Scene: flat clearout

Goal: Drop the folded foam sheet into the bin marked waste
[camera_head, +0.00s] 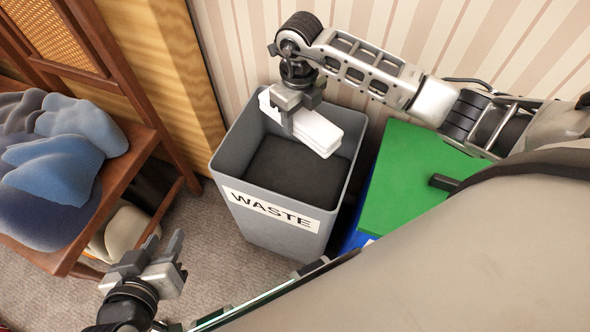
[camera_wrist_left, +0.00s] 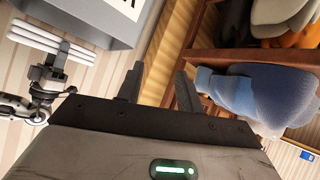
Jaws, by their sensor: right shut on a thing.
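The folded foam sheet (camera_head: 315,132) is a white, layered, flat bundle. My right gripper (camera_head: 291,122) is shut on it and holds it over the opening of the grey waste bin (camera_head: 240,204), inside the outline of the rim in the head view. How high it hangs is hard to tell. The bin has a WASTE label on its front and a dark inside. The foam (camera_wrist_left: 55,42) and the bin (camera_wrist_left: 85,25) also show in the left wrist view. My left gripper (camera_head: 166,262) is open and empty, low in front of the bin; its fingers (camera_wrist_left: 158,85) are apart.
A green-topped blue container (camera_head: 415,180) stands right of the waste bin. A wooden chair (camera_head: 158,150) with blue-grey cloth items (camera_head: 55,175) stands on the left. A striped wall (camera_head: 235,45) is behind the bin. Carpet (camera_head: 215,270) is clear between chair and bin.

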